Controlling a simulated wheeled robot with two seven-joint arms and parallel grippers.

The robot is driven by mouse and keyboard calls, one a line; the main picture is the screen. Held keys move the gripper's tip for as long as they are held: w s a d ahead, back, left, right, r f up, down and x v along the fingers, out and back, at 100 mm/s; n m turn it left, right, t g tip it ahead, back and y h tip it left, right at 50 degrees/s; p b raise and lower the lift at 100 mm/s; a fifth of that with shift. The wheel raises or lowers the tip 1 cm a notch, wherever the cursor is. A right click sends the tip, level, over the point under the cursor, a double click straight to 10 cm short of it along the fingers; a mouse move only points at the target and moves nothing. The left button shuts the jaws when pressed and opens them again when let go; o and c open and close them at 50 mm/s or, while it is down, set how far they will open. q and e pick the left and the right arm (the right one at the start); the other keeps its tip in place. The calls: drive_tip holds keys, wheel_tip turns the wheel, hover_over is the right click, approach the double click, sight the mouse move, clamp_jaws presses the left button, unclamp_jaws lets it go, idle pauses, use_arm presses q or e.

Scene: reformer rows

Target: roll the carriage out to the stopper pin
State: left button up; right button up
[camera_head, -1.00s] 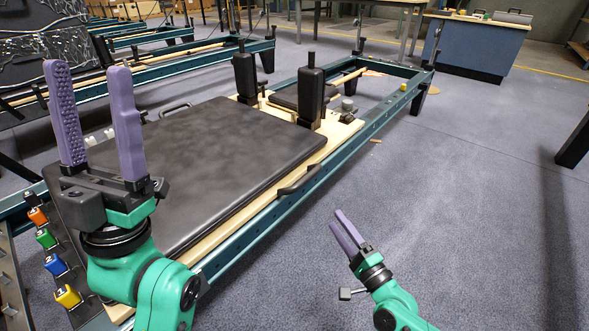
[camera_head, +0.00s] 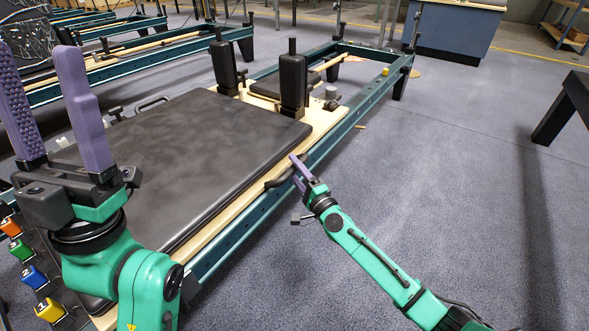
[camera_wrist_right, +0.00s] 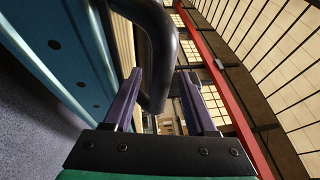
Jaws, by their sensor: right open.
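The carriage (camera_head: 190,145) is a black padded bed on a pale wooden frame, sitting on the teal rails of the nearest reformer. A black handle (camera_head: 279,179) curves out from its right side. My right gripper (camera_head: 297,170) is open at this handle. In the right wrist view the black handle bar (camera_wrist_right: 160,45) runs down between the two spread purple fingers, nearer the left one; contact cannot be told. A small yellow piece (camera_head: 385,72), perhaps the stopper pin, stands on the far right rail. My left gripper (camera_head: 38,55) is open and empty above the carriage's near left part.
Two black shoulder rests (camera_head: 293,82) stand at the carriage's far end. Orange, green, blue and yellow tabs (camera_head: 49,310) line the near left end. More reformers stand behind at left. A blue cabinet (camera_head: 455,35) is at the back. The floor at right is mostly clear.

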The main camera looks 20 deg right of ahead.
clamp_jaws()
drive_tip(key=shift+f, duration=0.1)
idle(1.2)
